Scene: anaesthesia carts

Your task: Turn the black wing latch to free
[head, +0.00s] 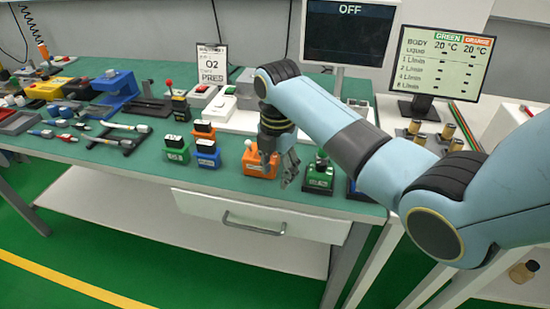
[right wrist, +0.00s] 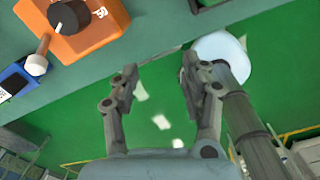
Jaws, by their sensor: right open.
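A black knob-like part (right wrist: 70,16), which looks like the wing latch, sits on an orange block (right wrist: 100,32) at the upper left of the right wrist view. In the head view the orange block (head: 258,169) stands near the table's front edge, partly behind my right gripper (head: 279,172). In the right wrist view the two fingers of the right gripper (right wrist: 160,70) are apart with nothing between them. They are to the right of and below the orange block in that picture, clear of the black part. My left gripper is out of view.
A green block (head: 319,178) stands just right of the gripper. Blue (head: 207,153) and green (head: 176,152) blocks stand to its left. A white drawer (head: 258,217) with a handle is below the table edge. Two screens (head: 347,32) stand behind my right arm.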

